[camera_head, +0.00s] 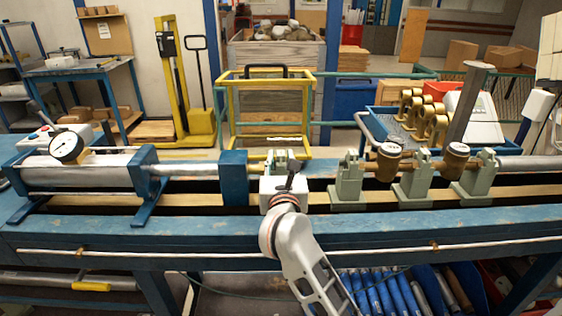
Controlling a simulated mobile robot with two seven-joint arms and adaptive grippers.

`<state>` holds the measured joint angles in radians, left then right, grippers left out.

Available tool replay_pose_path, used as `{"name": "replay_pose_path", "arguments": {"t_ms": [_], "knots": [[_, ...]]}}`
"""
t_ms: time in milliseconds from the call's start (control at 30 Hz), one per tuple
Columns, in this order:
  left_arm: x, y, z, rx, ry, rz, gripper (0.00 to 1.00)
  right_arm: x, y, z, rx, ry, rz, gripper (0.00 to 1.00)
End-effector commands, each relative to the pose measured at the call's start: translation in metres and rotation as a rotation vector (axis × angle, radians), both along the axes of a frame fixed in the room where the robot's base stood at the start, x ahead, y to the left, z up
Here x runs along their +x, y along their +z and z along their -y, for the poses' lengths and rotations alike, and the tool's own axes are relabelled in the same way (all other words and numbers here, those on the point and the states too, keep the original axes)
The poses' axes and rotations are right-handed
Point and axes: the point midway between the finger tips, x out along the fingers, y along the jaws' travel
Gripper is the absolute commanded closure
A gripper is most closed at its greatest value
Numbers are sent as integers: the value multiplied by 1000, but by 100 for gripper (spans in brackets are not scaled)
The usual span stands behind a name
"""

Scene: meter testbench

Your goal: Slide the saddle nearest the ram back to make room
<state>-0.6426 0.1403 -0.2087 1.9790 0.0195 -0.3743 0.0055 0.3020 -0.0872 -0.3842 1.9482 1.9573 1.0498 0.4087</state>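The ram (80,170) is a grey cylinder between blue end plates at the left of the bench, with its rod running right to a blue block (234,178). Grey-green saddles stand along the bench: one (347,183) right of my wrist, then two more (413,185) (478,178) holding brass meters (388,162) (456,162). A pale saddle-like piece (280,158) shows behind my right gripper (291,176), nearest the ram. My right gripper is at this piece, its dark fingers small and partly hidden; contact and opening are unclear. My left gripper is out of view.
The blue bench (180,236) has a wooden strip along its middle. A gauge (67,147) stands above the ram. A yellow frame (232,110) stands behind the bench. A blue tray (375,122) with several brass meters is at back right.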

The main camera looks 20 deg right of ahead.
Motion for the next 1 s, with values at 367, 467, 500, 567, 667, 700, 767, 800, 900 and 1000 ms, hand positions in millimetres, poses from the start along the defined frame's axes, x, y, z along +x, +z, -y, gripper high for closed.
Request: {"name": "replay_pose_path", "arguments": {"t_ms": [367,467,500,567,667,700,767,800,900,1000], "knots": [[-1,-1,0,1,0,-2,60,0,0,-1,-1,0,0,100],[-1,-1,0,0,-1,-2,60,0,0,-3,-1,-1,1,100],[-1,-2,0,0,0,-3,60,1,0,-4,-1,-1,1,100],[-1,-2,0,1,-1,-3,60,1,0,-6,0,-2,1,100],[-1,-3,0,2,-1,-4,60,2,0,-9,0,-3,1,100],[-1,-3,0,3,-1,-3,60,2,1,-10,0,-3,1,100],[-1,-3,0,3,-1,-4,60,2,1,-11,-1,-3,2,100],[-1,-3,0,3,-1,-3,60,2,1,-12,-1,-3,2,100],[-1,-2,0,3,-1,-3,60,2,1,-12,-1,-1,2,100],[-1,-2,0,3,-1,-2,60,2,1,-13,0,0,2,73]]}}
